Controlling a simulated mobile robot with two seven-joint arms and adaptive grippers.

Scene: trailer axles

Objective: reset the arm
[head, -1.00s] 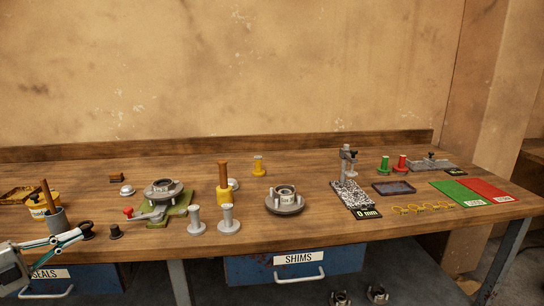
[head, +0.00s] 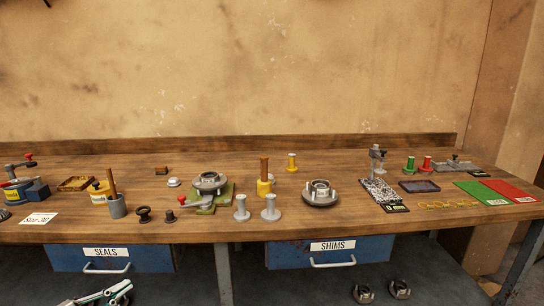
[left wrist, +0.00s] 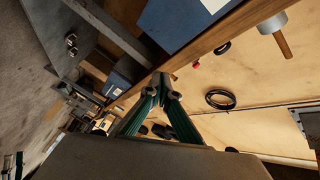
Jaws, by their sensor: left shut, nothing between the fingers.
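My left gripper (head: 122,291) shows at the bottom edge of the head view, in front of and below the bench top, under the SEALS drawer (head: 105,257). Its fingers are shut with nothing between them. In the left wrist view the closed fingertips (left wrist: 162,84) meet in mid-frame, and the bench edge lies beyond them. Most of the left arm is out of the head view. My right gripper is in neither view.
The wooden bench (head: 330,225) carries a grey hub (head: 320,193), a green fixture (head: 208,198), a grey cup (head: 117,207) and a black ring (head: 143,214). The SHIMS drawer (head: 331,250) is shut. Two hubs sit on the lower shelf (head: 440,292).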

